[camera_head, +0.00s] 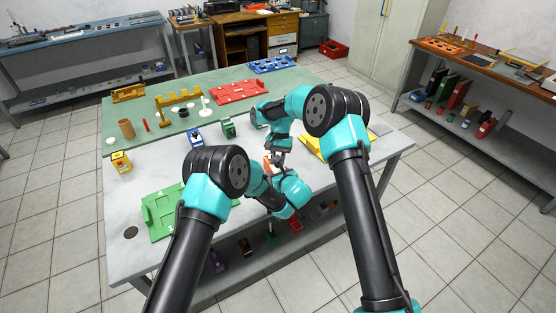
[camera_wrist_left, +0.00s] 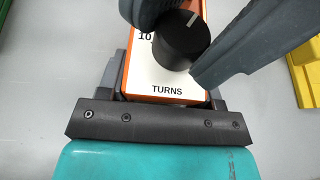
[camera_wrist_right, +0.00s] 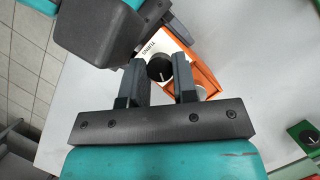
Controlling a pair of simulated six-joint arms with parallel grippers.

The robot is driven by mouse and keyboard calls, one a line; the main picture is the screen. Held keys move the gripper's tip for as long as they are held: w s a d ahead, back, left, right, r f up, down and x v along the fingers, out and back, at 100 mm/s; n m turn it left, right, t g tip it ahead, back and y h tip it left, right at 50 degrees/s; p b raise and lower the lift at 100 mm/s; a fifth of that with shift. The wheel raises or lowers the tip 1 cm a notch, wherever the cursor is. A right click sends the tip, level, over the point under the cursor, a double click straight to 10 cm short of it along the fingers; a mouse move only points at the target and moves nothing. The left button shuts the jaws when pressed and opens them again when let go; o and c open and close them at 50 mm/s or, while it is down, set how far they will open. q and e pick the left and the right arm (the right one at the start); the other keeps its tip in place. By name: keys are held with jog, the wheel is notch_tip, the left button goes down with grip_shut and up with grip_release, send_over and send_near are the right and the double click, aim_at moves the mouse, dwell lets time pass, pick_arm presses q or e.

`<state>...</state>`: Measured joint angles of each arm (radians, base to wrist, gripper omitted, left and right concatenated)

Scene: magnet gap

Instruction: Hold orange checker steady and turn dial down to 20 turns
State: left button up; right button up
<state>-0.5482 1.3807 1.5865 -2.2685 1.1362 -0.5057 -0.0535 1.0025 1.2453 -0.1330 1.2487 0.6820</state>
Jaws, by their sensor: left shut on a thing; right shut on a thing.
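The orange checker (camera_head: 267,162) sits near the front of the white table, with a white face lettered "TURNS" (camera_wrist_left: 169,90) and a "10" mark left of its dial. My left gripper (camera_wrist_left: 165,78) is shut on the sides of the checker's body at its "TURNS" end. The black dial (camera_wrist_left: 181,42) has a white pointer line toward the upper right in the left wrist view. My right gripper (camera_wrist_right: 160,70) is shut on the dial, one finger on each side. Its fingers hide part of the checker's scale. A round grey part (camera_wrist_right: 201,92) shows on the checker beyond the dial.
A green fixture (camera_head: 160,212) lies left on the table, a yellow one (camera_head: 318,146) to the right. A green block (camera_head: 228,127), a blue block (camera_head: 195,135) and a yellow block (camera_head: 121,162) stand behind and left. A red plate (camera_head: 238,92) lies on the green mat.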

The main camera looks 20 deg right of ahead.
pick_arm(q)
jog(key=shift+f, duration=0.15)
pick_arm(e)
jog(key=n+h, duration=0.1)
jog(key=n, duration=0.1)
jog(key=n+h, duration=0.1)
jog(key=n, duration=0.2)
jog(key=shift+a+g, duration=0.1)
jog(key=shift+g, duration=0.2)
jog(key=shift+n, duration=0.3)
jog(key=o, duration=0.9)
jog(key=shift+o, duration=0.2)
jog(key=v, duration=1.2)
jog(key=shift+a, duration=0.1)
pick_arm(q)
jog(key=o, duration=1.1)
